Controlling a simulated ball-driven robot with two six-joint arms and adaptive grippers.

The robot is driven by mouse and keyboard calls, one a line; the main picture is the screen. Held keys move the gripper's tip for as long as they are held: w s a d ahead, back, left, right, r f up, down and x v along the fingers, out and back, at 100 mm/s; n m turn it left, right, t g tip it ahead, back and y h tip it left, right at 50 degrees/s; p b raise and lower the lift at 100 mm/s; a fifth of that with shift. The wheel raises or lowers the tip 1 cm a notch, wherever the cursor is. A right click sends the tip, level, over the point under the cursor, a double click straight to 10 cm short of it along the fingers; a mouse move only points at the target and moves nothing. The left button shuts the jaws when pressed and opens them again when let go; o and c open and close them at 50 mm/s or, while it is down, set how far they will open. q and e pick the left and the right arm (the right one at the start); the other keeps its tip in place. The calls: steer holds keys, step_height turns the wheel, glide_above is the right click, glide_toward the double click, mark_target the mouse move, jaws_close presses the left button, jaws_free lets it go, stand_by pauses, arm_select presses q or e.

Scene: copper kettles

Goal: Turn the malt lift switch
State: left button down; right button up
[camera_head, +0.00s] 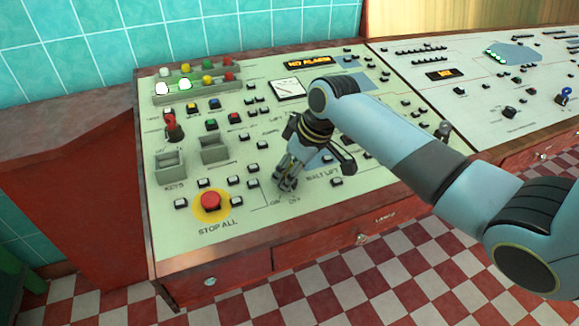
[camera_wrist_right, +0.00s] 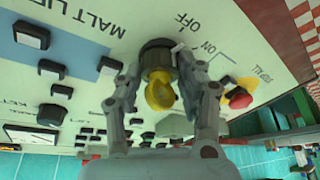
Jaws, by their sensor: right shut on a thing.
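The malt lift switch (camera_wrist_right: 160,62) is a dark round knob with a brass-yellow part (camera_wrist_right: 160,95) sticking out of it, beside the OFF and ON labels. A small white mark shows at its edge by the labels; its exact setting is hard to tell. My right gripper (camera_head: 285,184) reaches down onto the sloped panel by the MALT LIFT label. In the wrist view my right gripper (camera_wrist_right: 162,88) has one finger on each side of the knob, shut on it. In the head view the gripper hides the switch. My left gripper is not in view.
The red STOP ALL button (camera_head: 210,200) on its yellow disc is left of the gripper. Several small black-based push buttons surround it. A second panel (camera_head: 475,85) is at right.

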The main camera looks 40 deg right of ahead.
steer(key=shift+a+r+m+h+p, duration=0.1)
steer(key=shift+m+h+p, duration=0.35)
steer(key=shift+m+p, duration=0.95)
steer(key=shift+a+r+m+h+p, duration=0.1)
steer(key=shift+m+h+p, duration=0.35)
steer(key=shift+m+p, duration=0.95)
steer(key=shift+f+m+h+p, duration=0.15)
steer(key=shift+m+h+p, duration=0.35)
steer(key=shift+m+p, duration=0.75)
steer(key=shift+p, duration=0.5)
steer(key=o, duration=1.1)
steer(key=shift+o, duration=0.2)
steer(key=v, duration=1.2)
steer(key=shift+s+a, duration=0.15)
steer(key=shift+a, duration=0.05)
steer(key=shift+f, duration=0.1)
